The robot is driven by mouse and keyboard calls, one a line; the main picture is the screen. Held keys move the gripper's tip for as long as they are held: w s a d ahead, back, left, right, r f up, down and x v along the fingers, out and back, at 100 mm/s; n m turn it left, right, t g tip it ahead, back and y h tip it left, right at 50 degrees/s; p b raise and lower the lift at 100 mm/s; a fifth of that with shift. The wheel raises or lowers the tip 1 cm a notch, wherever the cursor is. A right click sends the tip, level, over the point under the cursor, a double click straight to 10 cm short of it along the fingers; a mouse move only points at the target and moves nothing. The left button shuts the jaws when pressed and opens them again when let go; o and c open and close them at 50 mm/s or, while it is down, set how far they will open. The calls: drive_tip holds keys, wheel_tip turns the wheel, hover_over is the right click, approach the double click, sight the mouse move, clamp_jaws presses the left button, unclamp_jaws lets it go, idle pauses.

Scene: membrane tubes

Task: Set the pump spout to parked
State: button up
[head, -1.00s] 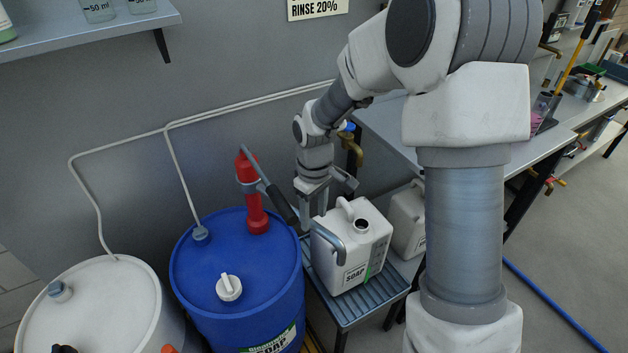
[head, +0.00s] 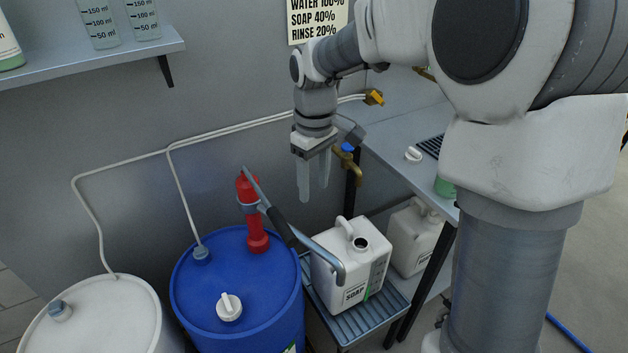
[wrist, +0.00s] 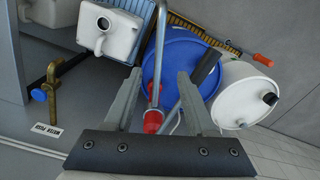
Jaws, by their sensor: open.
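The red hand pump (head: 257,239) stands upright on the blue drum (head: 190,290). Its grey spout (head: 322,256) reaches right from the pump and bends down at its end, across the front of the white soap jug (head: 338,244). A grey lever with a black grip (head: 282,227) slants down beside it. My gripper (head: 314,198) is open and empty, pointing down above and behind the spout and jug. In the wrist view, the spout (wrist: 156,55) and red pump (wrist: 153,121) show beyond and between the open fingers (wrist: 160,75), apparently not touched.
The jug stands on a ribbed grey stand (head: 375,312). A white drum (head: 100,315) is at the left, with hoses along the wall. A second white jug (head: 412,237) and a brass tap with a blue handle (head: 346,160) are by the bench at the right. A shelf (head: 90,62) hangs upper left.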

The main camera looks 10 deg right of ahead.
drive_tip(key=shift+w+d+f, duration=0.1)
drive_tip(key=c, duration=0.5)
drive_tip(key=shift+w+d+f+m, duration=0.15)
drive_tip(key=shift+w+m, duration=0.05)
drive_tip(key=shift+m, duration=0.6)
drive_tip(key=shift+c, duration=1)
drive_tip(key=w+d+f+m, duration=0.1)
drive_tip(key=m, duration=0.3)
drive_tip(key=w+d+f+m+y, duration=0.1)
drive_tip(key=w+d+m, duration=0.1)
drive_tip(key=m, duration=0.3)
drive_tip(key=w+d+f+m+g, duration=0.1)
drive_tip(key=m, duration=0.4)
drive_tip(key=shift+w+d+f, duration=0.25)
drive_tip(key=shift+d+f, duration=0.05)
drive_tip(key=shift+f, duration=0.1)
clamp_jaws()
drive_tip(key=s+a+f+m+b, duration=0.1)
drive_tip(key=s+a+f+m, duration=0.1)
drive_tip(key=f, duration=0.9)
drive_tip(key=shift+s+a+f+y, duration=0.3)
drive_tip(key=shift+s+a+f, duration=0.1)
drive_tip(key=shift+s+a, duration=0.35)
